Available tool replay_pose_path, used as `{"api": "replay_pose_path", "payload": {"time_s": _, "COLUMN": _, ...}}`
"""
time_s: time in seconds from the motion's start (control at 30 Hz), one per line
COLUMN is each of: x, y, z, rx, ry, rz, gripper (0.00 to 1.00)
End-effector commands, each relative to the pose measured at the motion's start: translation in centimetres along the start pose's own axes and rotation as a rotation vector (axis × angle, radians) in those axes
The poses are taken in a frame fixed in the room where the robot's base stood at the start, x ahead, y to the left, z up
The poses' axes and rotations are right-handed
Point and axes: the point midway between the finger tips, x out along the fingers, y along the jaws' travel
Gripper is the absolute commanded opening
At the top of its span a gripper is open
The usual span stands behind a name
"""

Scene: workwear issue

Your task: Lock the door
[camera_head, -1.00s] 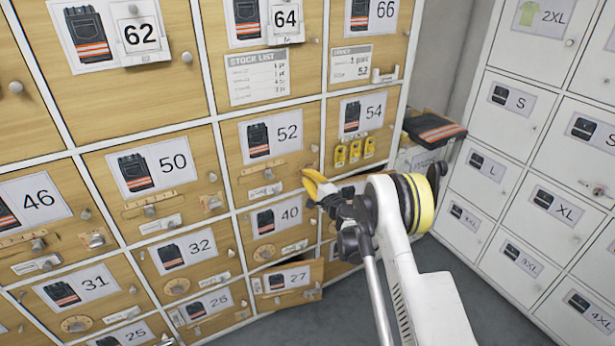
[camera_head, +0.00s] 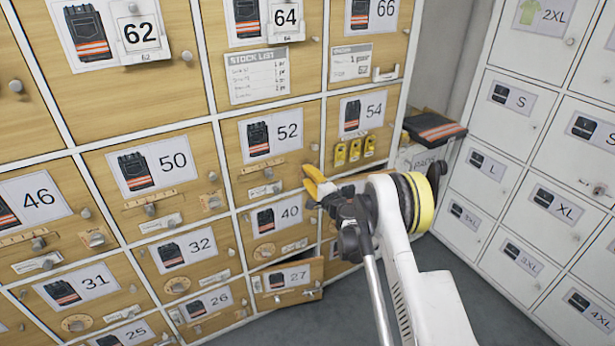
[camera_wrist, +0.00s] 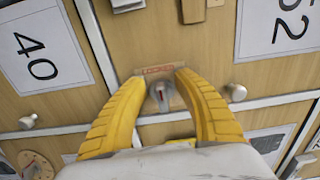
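My gripper (camera_wrist: 158,80) has yellow fingers, spread apart on either side of a small grey turn knob (camera_wrist: 160,93). The knob sits on a brown plate with red marking (camera_wrist: 158,70), near the edge of the wooden door numbered 52 (camera_wrist: 222,60). The fingers look apart from the knob, with nothing held. In the head view my gripper (camera_head: 318,186) is at the lower right of door 52 (camera_head: 250,140) and hides the knob there. Whether the knob is turned to locked cannot be told.
Door 27 (camera_head: 288,282) below stands slightly ajar. Neighbouring doors 40 (camera_head: 278,218) and 54 (camera_head: 360,115) carry knobs, and yellow padlocks (camera_head: 355,150) hang below the 54 label. White lockers (camera_head: 520,150) stand on the right, with open grey floor between.

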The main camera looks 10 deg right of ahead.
Motion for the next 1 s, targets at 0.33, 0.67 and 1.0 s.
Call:
{"api": "replay_pose_path", "payload": {"time_s": 0.33, "x": -2.4, "y": 0.0, "z": 0.0, "rx": 0.0, "ry": 0.0, "rz": 0.0, "gripper": 0.35}}
{"api": "replay_pose_path", "payload": {"time_s": 0.67, "x": -7.2, "y": 0.0, "z": 0.0, "rx": 0.0, "ry": 0.0, "rz": 0.0, "gripper": 0.35}}
{"api": "replay_pose_path", "payload": {"time_s": 1.0, "x": -7.5, "y": 0.0, "z": 0.0, "rx": 0.0, "ry": 0.0, "rz": 0.0, "gripper": 0.35}}
